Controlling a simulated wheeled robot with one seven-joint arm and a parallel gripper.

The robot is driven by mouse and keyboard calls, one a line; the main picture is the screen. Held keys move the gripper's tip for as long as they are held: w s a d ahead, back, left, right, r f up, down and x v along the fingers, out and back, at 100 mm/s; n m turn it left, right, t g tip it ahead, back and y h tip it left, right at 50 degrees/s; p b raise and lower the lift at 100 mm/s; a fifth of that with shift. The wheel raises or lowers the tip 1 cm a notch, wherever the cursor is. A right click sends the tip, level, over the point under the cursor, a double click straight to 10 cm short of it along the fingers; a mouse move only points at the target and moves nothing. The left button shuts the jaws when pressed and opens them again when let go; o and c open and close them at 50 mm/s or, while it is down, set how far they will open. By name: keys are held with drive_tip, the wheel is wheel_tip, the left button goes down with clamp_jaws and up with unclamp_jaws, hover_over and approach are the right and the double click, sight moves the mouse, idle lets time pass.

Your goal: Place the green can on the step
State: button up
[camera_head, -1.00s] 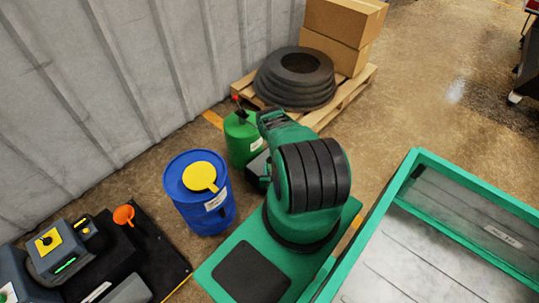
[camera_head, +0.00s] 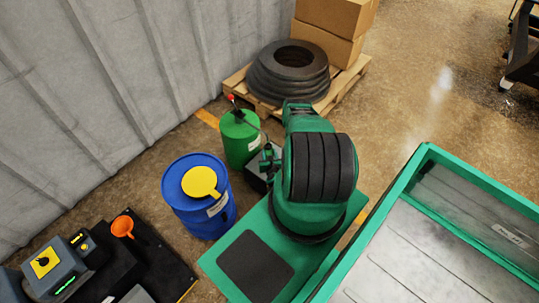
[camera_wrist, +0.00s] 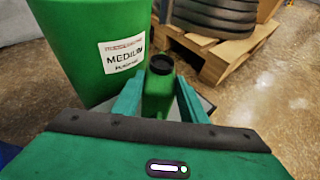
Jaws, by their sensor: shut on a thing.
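The green can (camera_wrist: 158,97) with a black cap stands between the fingers of my gripper (camera_wrist: 160,88) in the wrist view. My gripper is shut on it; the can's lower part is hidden. A grey surface shows just behind the fingers in that view. In the head view, a dark low block (camera_head: 257,181) lies left of my arm, partly covered by green parts of my gripper end. It may be the step, but I cannot tell. Whether the can touches anything below is hidden.
A large green drum (camera_head: 240,140), labelled MEDIUM in the wrist view (camera_wrist: 95,50), stands close to the can. A blue barrel (camera_head: 198,205) with a yellow lid is nearer. A pallet (camera_head: 345,85) holds black rings (camera_head: 290,75) and boxes (camera_head: 335,15). Open floor lies right of the pallet.

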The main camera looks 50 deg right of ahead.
drive_tip(key=o, duration=1.4)
